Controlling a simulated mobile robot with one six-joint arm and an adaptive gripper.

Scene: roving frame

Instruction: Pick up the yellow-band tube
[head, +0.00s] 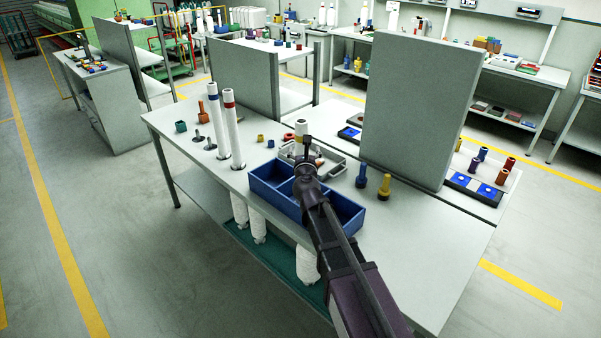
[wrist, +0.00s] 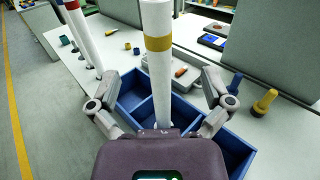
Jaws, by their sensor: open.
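The yellow-band tube (wrist: 159,80) is a white tube with a yellow band near its top. In the wrist view it appears upright between the two fingers of my gripper (wrist: 170,82), with visible space on both sides. The fingers are spread and not closed on it. Its lower end is hidden behind the gripper body. In the head view only its top (head: 301,126) shows beyond my gripper (head: 306,166); the rest is hidden by my arm. A red-band tube (head: 232,130) and a blue-band tube (head: 218,125) stand upright to the left.
A blue divided bin (head: 346,214) lies under my gripper, with a grey tray (head: 334,165) behind it. A blue peg (head: 361,176) and a yellow peg (head: 384,188) stand to the right. A tall grey panel (head: 417,105) rises behind them. The table's right front (head: 440,250) is clear.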

